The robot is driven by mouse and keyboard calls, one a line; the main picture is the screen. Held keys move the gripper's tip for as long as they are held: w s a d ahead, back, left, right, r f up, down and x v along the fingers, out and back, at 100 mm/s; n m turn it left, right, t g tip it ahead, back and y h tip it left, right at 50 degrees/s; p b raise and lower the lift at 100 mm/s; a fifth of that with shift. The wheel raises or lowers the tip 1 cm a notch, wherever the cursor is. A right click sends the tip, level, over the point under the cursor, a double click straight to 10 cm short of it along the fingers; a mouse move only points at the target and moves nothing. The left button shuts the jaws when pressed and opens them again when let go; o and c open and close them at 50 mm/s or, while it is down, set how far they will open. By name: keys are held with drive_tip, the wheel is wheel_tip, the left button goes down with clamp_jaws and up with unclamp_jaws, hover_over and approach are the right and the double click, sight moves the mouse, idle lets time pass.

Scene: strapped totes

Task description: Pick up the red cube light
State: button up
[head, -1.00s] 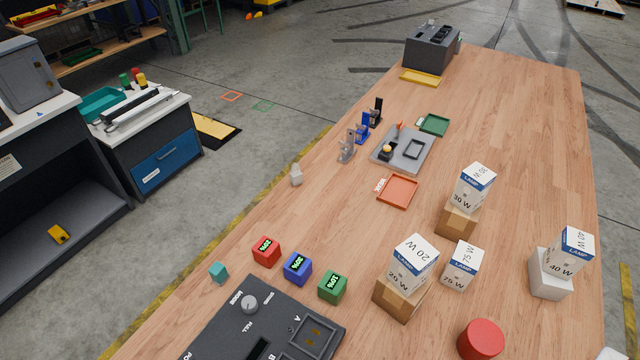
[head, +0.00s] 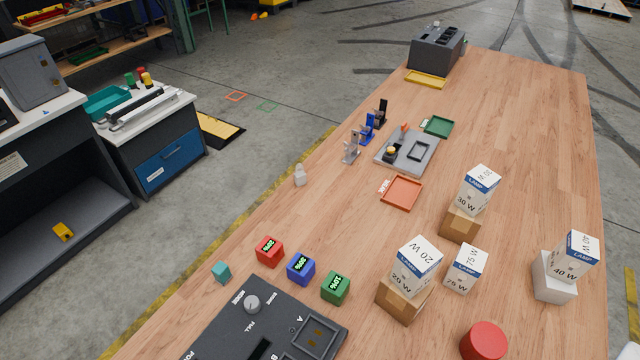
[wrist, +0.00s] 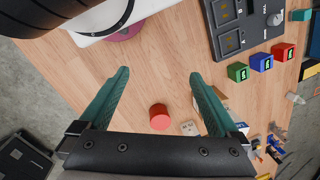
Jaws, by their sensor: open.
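The red cube light (head: 270,251) sits on the wooden table at the left end of a row, with a lit green number on its dark top face. Beside it are the blue cube light (head: 301,269) and the green cube light (head: 335,288). In the wrist view the red cube light (wrist: 283,52) shows near the right edge. My gripper (wrist: 158,77) has its two green fingers spread wide, with nothing between them. It is above the table and well apart from the red cube light. My gripper is not seen in the head view.
A dark control panel (head: 222,331) with a knob lies in front of the cubes. A small teal cube (head: 222,272) is left of the red one. A red cylinder (head: 484,342) and stacked lamp boxes (head: 416,266) stand to the right. Bare table lies behind the cubes.

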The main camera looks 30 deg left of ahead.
drive_tip(key=w+a+r+n+h, duration=0.2)
drive_tip(key=w+r+n+h, duration=0.3)
drive_tip(key=w+n, duration=0.45)
drive_tip(key=w+a+n+t+h, duration=0.1)
drive_tip(key=w+a+n+t, duration=0.2)
drive_tip(key=a+n, duration=0.5)
drive_tip(key=w+a+n+t+h, duration=0.2)
drive_tip(key=w+a+n+t, duration=0.1)
drive_tip(key=a+n, duration=0.45)
drive_tip(key=s+a+f+n+t+y, duration=0.1)
drive_tip(key=s+a+n+t+y, duration=0.4)
drive_tip(key=a+n, duration=0.6)
drive_tip(key=s+a+f+n+t+y, duration=0.1)
drive_tip(key=s+a+n+t, duration=0.35)
drive_tip(key=a, duration=1.05)
drive_tip(key=n+g, duration=0.1)
drive_tip(key=g, duration=0.1)
approach(262, 254)
drive_tip(key=x, duration=1.2)
drive_tip(key=shift+w+f, duration=0.15)
drive_tip(key=shift+w, duration=0.25)
clamp_jaws()
